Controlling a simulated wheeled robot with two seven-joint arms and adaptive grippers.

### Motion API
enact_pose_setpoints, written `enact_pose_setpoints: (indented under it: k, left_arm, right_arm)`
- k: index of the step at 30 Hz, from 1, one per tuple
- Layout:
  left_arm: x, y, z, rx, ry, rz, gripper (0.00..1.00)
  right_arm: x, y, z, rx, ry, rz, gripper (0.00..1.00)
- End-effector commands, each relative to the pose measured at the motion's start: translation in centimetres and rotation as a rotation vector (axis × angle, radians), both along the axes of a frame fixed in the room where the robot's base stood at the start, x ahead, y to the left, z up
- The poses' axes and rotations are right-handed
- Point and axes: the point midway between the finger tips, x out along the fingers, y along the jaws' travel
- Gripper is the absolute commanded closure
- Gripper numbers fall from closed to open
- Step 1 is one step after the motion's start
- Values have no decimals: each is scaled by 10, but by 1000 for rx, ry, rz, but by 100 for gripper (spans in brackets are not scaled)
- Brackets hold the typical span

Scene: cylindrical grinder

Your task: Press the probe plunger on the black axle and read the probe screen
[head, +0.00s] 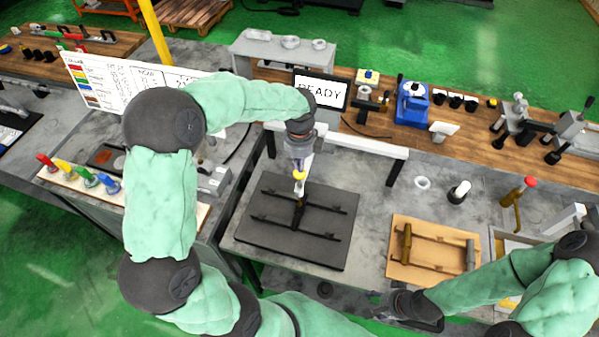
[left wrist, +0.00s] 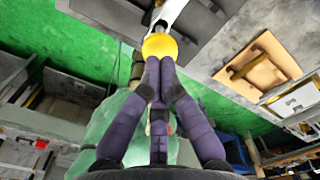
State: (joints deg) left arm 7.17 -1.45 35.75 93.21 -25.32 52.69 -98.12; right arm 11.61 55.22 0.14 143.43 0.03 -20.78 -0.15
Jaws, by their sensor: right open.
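My left gripper (head: 299,165) points down over the dark mat (head: 255,238). Its purple fingers (left wrist: 160,75) are closed together at the yellow knob of the probe (head: 299,177). In the left wrist view the yellow knob (left wrist: 160,46) sits at the fingertips, with a pale body beyond. The black axle (head: 297,217) lies across dark rails on the mat, just under the probe. I cannot tell whether the probe tip touches it. The probe screen (head: 320,91) behind reads "READY". My right gripper (head: 385,309) is open and apart, low near the bench front.
A wooden board (head: 400,272) with a brown bar on rails lies to the right. A white beam (head: 360,146) runs behind the mat. Colored-handled tools (head: 85,177) stand in a rack at left. A whiteboard (head: 95,85) stands behind them.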

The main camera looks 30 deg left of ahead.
Motion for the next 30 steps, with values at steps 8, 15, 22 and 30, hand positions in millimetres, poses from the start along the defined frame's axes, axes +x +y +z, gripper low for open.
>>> enact_pose_setpoints:
  k: [8, 15, 22, 30]
  left_arm:
    - [0, 0, -7, 0, 0, 0, 100]
    - [0, 0, -12, 0, 0, 0, 100]
    - [0, 0, -17, 0, 1, 0, 100]
    - [0, 0, -23, 0, 1, 0, 100]
  right_arm:
    - [0, 0, -5, 0, 0, 0, 45]
    - [0, 0, -8, 0, 0, 0, 45]
    - [0, 0, -11, 0, 0, 0, 45]
    - [0, 0, -15, 0, 0, 0, 45]
